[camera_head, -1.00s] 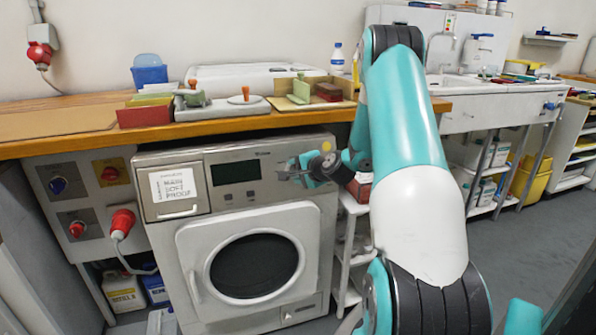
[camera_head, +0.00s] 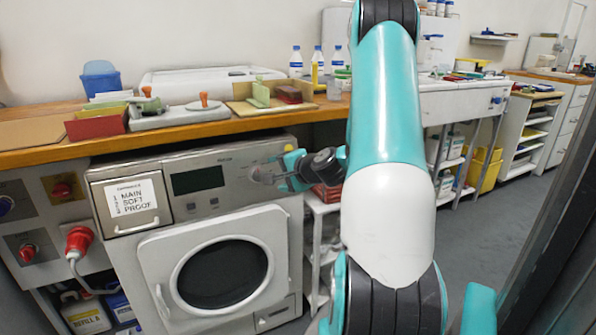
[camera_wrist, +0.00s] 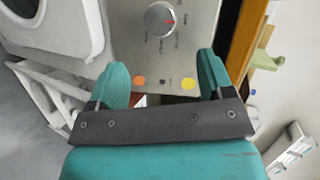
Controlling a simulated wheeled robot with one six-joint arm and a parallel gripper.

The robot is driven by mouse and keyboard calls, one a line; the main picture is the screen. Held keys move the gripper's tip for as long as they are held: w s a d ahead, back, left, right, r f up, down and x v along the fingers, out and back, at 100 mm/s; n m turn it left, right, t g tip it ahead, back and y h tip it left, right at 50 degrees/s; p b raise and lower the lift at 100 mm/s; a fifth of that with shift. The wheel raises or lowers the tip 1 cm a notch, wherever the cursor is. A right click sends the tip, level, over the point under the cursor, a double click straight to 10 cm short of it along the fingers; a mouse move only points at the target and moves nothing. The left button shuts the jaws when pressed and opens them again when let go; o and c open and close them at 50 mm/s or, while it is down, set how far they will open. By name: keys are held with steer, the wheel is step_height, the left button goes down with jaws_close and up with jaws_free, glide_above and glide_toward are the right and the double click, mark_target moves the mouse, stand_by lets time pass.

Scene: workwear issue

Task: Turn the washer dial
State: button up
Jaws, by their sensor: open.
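The washer (camera_head: 150,262) stands under the wooden counter, with a grey control panel along its top. Its round dial (camera_wrist: 160,18) is silver with a red mark, at the top of the wrist view, on the panel. The dial shows in the head view only as a grey shape (camera_head: 262,173) at the panel's right part, close to my fingers. My gripper (camera_wrist: 163,66) is open and empty, with its teal fingers apart. The dial lies beyond the fingertips, roughly centred between them. In the head view my gripper (camera_head: 286,171) is just right of the dial.
Orange (camera_wrist: 138,80) and yellow (camera_wrist: 187,83) round marks sit on the panel below the dial. The counter edge (camera_head: 200,129) runs above the washer. A white shelf stand (camera_head: 316,245) is right of the washer. Open floor lies further right.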

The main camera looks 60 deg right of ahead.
steer(key=v, duration=0.7)
steer(key=shift+s+r, duration=0.2)
steer(key=shift+s, duration=0.05)
steer(key=shift+a, duration=0.1)
